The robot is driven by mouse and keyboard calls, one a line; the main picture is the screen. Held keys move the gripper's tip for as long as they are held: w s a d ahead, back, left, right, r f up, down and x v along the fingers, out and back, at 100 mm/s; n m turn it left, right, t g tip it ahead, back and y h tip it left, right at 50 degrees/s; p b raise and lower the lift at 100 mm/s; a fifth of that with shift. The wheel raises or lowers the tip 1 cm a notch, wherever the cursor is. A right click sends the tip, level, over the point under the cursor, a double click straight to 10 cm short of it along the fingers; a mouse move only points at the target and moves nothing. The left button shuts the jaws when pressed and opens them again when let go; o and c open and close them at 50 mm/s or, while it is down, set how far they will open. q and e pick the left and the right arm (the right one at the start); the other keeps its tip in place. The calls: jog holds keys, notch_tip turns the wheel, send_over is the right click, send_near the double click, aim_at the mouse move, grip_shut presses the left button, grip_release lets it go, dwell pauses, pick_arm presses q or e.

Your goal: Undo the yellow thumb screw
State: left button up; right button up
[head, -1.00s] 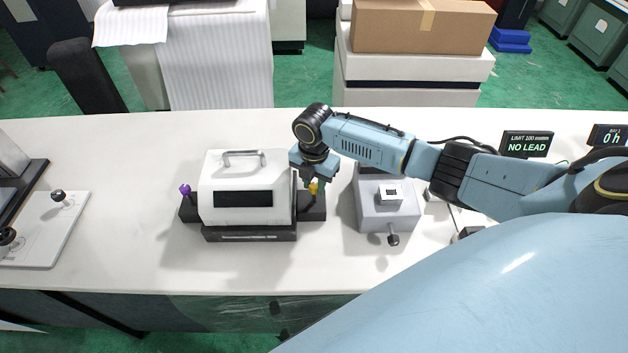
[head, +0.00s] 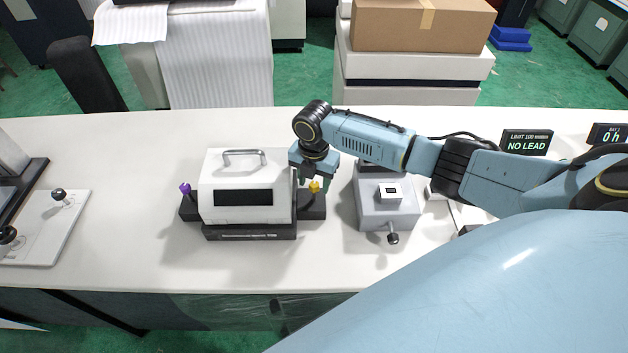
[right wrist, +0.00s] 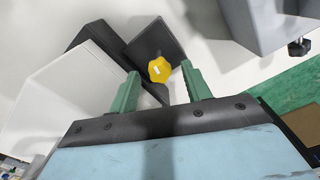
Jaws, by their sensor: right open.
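The yellow thumb screw (head: 314,186) stands on the black base at the right side of a white machine (head: 243,181) with a handle and dark window. In the right wrist view the yellow thumb screw (right wrist: 159,69) shows as a lobed knob with a pale mark on top. My right gripper (right wrist: 159,85) is open, its two green fingers apart on either side of the knob, with visible gaps. In the head view my right gripper (head: 312,172) is above the screw and partly hides it. A purple thumb screw (head: 185,188) stands on the machine's left side. My left gripper is not in view.
A grey box (head: 387,208) with a front knob stands just right of the machine. A white plate (head: 45,228) with black knobs lies at the left. A "NO LEAD" display (head: 527,144) stands at the right. The white table is clear in front of the machine.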

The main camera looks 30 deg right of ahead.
aim_at(315, 185)
notch_tip(315, 185, up, 13)
dwell(0.3)
jog(key=shift+s, duration=0.1)
dwell(0.4)
